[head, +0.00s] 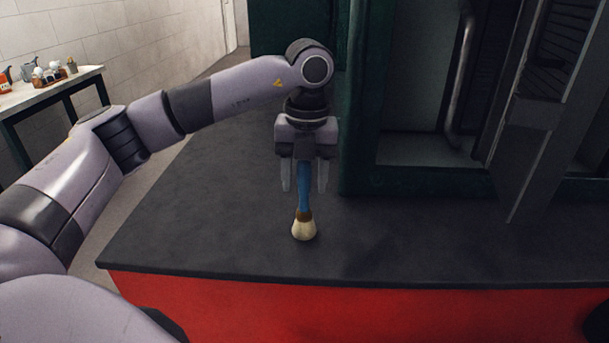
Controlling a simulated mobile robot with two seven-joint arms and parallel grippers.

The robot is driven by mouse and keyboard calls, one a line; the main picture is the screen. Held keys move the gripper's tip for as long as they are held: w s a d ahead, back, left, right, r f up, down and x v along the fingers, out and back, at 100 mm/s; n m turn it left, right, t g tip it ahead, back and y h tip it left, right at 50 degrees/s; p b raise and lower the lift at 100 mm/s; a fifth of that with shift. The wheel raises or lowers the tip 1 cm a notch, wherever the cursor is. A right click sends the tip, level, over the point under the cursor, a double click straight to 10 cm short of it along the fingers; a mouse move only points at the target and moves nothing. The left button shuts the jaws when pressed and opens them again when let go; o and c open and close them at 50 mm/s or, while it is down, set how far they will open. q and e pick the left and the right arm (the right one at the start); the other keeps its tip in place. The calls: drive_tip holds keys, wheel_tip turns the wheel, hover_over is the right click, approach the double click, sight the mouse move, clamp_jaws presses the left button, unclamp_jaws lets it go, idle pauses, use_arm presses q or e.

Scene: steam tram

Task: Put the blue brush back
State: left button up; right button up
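The blue brush (304,188) shows below the gripper, blue handle toward the gripper and pale bristles toward me, over the dark deck (210,220) of the tram. I cannot tell whether it stands or lies there. My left gripper (304,190) points down at the handle. Its two fingers are apart, one on each side of the handle, with a visible gap on both sides. The upper end of the handle is hidden by the gripper body. My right gripper is not in view.
The green cab wall (360,120) rises just right of the gripper. A grey metal part (530,150) stands further right. The deck ends at a front edge above a red side (300,315). A white-topped table (45,92) with small items stands far left.

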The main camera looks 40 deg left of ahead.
use_arm(q)
drive_tip(key=r, duration=0.4)
drive_tip(key=r+p, duration=0.1)
drive_tip(key=r, duration=0.7)
drive_tip(key=shift+w+d+p, duration=0.1)
drive_tip(key=shift+d+p, duration=0.15)
drive_tip(key=shift+p, duration=0.05)
